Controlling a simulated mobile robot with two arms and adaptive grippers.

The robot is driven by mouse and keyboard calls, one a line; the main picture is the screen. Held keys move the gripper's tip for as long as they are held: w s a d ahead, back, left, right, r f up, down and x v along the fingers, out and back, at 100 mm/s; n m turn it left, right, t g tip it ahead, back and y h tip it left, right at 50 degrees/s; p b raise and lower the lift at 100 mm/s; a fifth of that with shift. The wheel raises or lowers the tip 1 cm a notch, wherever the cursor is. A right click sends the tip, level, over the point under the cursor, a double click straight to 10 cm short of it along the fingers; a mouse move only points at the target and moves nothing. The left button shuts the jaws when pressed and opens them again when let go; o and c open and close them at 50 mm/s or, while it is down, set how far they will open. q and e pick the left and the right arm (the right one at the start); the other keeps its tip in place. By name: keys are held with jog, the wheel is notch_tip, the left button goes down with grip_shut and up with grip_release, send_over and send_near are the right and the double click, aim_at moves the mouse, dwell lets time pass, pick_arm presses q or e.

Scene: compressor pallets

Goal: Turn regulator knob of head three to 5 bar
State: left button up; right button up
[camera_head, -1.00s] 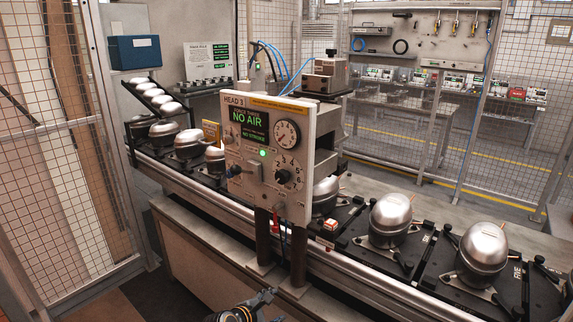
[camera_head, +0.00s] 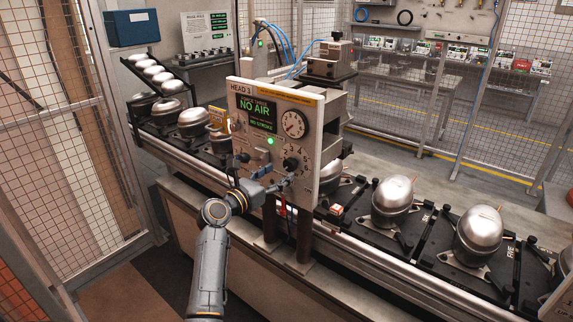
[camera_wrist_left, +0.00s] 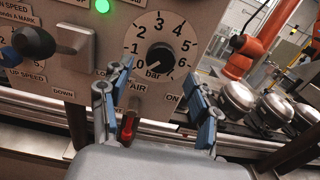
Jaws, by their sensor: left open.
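The head three panel (camera_head: 240,152) stands upright, with a screen (camera_head: 253,110) reading NO AIR. Its black regulator knob (camera_head: 291,163) sits low on the right of the panel. In the wrist view the knob (camera_wrist_left: 160,58) is inside a bar scale numbered from 0 to 6; I cannot tell its exact setting. My left gripper (camera_head: 274,179) is in front of the panel, close below the knob. In the wrist view the left gripper (camera_wrist_left: 158,76) is open and empty, its blue-padded fingers apart below and either side of the knob. My right gripper is not in view.
A round gauge (camera_head: 293,124) is above the knob. A lever switch (camera_wrist_left: 68,42) sticks out left of it, and a red handle (camera_wrist_left: 127,128) hangs below. Silver compressors (camera_head: 392,201) stand along the conveyor. An orange robot arm (camera_wrist_left: 240,58) is behind at the right.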

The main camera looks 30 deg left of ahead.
aim_at(288, 168)
pick_arm(q)
jog(key=w, duration=0.4)
jog(key=shift+d, duration=0.25)
jog(key=shift+w+p, duration=0.3)
jog(key=shift+w, duration=0.05)
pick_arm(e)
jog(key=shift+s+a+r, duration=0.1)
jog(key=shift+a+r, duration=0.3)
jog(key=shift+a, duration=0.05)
pick_arm(q)
jog(key=c, duration=1.2)
jog(key=shift+o, duration=0.2)
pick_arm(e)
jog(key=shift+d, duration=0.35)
